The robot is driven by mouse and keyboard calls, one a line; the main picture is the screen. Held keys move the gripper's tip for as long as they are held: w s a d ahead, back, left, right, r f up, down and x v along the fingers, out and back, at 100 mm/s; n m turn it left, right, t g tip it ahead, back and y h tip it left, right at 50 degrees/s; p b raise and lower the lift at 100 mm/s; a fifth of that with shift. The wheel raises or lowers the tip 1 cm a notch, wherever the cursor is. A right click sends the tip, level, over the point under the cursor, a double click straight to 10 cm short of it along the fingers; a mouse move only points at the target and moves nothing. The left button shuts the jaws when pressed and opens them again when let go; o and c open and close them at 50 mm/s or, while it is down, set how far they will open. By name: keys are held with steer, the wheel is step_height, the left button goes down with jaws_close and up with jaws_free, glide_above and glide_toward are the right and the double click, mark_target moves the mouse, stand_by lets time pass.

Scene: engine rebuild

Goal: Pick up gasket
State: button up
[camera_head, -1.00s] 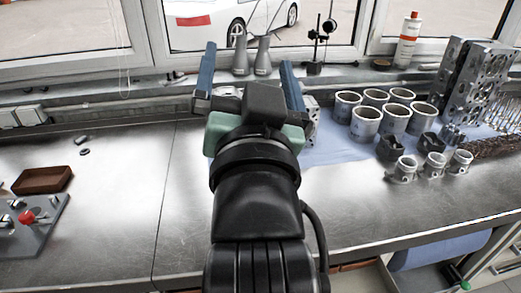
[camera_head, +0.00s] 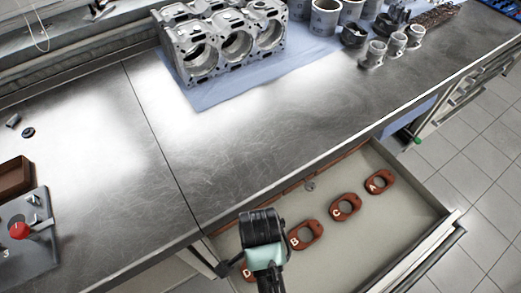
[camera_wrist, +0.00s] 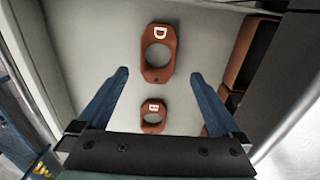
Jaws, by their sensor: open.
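Several red-brown gaskets with letter labels lie flat in an open drawer (camera_head: 385,235). Gasket A (camera_head: 387,187), gasket C (camera_head: 338,215) and gasket B (camera_head: 297,242) lie in a slanting row. Gasket D (camera_head: 245,272) is mostly hidden behind my arm. In the wrist view, gasket D (camera_wrist: 147,73) is ahead, between and just beyond the fingertips, and gasket B (camera_wrist: 153,128) is nearer the palm. My gripper (camera_wrist: 160,76) is open and empty above them, pointing down. In the head view its fingers are hidden by my wrist.
The metal bench (camera_head: 200,185) stands behind the drawer, with an engine block (camera_head: 222,50) on a blue cloth. Brown boxes (camera_wrist: 245,50) show at the right of the wrist view. The drawer's walls surround the gaskets.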

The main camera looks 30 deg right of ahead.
steer(key=shift+s+a+f, duration=0.1)
steer(key=shift+s+f, duration=0.05)
steer(key=shift+f, duration=1.6)
steer(key=shift+s+f, duration=0.1)
steer(key=shift+f, duration=1.6)
steer(key=c, duration=1.3)
